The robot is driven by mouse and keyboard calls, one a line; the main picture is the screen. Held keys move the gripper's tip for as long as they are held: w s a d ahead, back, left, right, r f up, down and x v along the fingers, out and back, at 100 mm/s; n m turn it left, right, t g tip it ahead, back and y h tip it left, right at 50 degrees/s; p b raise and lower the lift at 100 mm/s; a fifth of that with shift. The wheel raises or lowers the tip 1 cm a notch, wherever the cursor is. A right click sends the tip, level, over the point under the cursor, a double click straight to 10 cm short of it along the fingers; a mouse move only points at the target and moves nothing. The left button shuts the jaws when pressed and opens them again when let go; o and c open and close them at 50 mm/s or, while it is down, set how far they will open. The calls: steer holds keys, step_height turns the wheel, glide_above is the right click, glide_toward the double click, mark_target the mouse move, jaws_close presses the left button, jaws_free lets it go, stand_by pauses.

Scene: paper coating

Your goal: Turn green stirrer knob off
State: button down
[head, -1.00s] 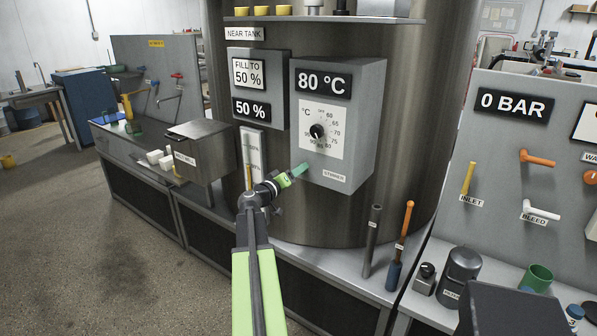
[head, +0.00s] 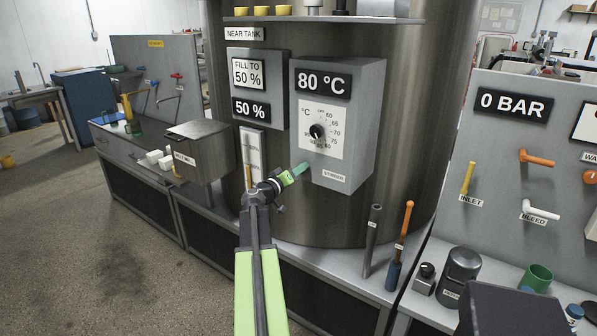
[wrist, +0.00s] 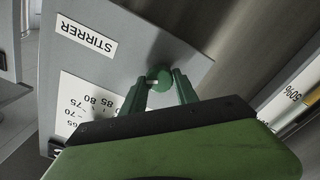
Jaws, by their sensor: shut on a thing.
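The green stirrer knob (wrist: 159,78) shows in the wrist view, a round knob on the lower part of the grey control box (head: 362,140), beside the "STIRRER" label (wrist: 87,37). A small pale mark shows on its face. In the head view my gripper hides the knob. My gripper (wrist: 160,82) has its green fingers on either side of the knob and is shut on it. It also shows in the head view (head: 303,169), reaching to the box's lower left.
A black temperature dial (head: 317,131) sits above on the same box, under an "80 °C" display (head: 322,83). A fill box (head: 255,88) reading 50 % is to the left. Tools (head: 402,235) stand upright on the bench in front of the tank.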

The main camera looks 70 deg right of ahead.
steer(key=n, duration=1.1)
steer(key=shift+f+n, duration=0.2)
steer(key=shift+n, duration=0.2)
stand_by(0.5)
steer(key=c, duration=0.9)
jaws_free()
steer(key=shift+c, duration=0.2)
